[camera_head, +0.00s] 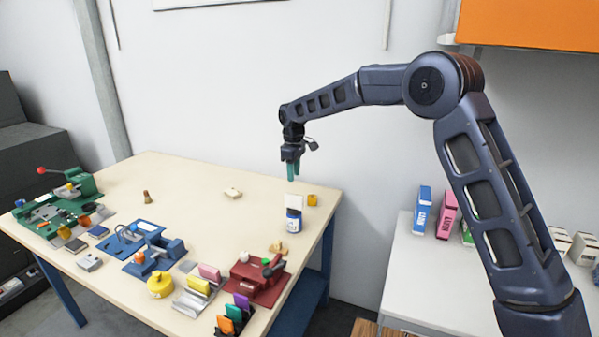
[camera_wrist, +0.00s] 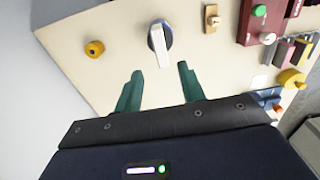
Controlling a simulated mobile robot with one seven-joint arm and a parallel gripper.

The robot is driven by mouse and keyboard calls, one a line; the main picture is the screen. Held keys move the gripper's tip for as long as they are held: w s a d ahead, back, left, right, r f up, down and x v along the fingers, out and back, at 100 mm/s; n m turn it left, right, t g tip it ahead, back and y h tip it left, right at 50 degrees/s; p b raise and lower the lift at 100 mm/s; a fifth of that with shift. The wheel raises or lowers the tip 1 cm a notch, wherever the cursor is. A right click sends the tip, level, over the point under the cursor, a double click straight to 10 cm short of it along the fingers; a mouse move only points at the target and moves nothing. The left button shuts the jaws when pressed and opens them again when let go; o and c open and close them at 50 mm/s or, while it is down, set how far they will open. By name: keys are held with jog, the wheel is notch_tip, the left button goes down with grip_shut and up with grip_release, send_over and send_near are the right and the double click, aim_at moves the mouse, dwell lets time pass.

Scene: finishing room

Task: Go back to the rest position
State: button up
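My gripper (camera_head: 292,172) hangs fingers-down above the far right part of the table (camera_head: 190,185). In the wrist view, its two green fingers (camera_wrist: 158,74) are spread apart with nothing between them. My arm is raised and reaches out to the left from the right side of the head view.
A red device (camera_head: 258,281), blue device (camera_head: 155,252) and green device (camera_head: 60,208) stand along the front and left. A white side table (camera_head: 405,285) holds upright boxes. An orange cabinet (camera_head: 530,24) hangs upper right.

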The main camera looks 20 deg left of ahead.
jog(key=w+d+r+m, duration=0.1)
jog(key=w+d+m, duration=0.35)
jog(key=d, duration=0.55)
jog(key=w+d+r+m, duration=0.1)
jog(key=w+d+m, duration=0.4)
jog(key=d, duration=0.6)
jog(key=w+d+r+m+y, duration=0.1)
jog(key=d+r+m, duration=0.15)
jog(key=d, duration=0.85)
jog(key=w+d+r+m+y, duration=0.15)
jog(key=d+m, duration=0.25)
jog(key=d, duration=0.6)
jog(key=s+d+r+m+t, duration=0.1)
jog(key=s+d+r, duration=0.3)
jog(key=s+d, duration=0.35)
jog(key=s+d+r+m+t, duration=0.1)
jog(key=s+d+r, duration=0.3)
jog(key=s+d, duration=0.4)
jog(key=s+d+f+t+h, duration=0.1)
jog(key=s+d, duration=0.4)
jog(key=s, duration=0.4)
jog(key=s+d+t+h, duration=0.1)
jog(key=s+d, duration=0.4)
jog(key=s, duration=0.4)
jog(key=shift+s+d+f+t, duration=0.25)
jog(key=shift+s+f+t, duration=0.05)
jog(key=shift+f, duration=0.1)
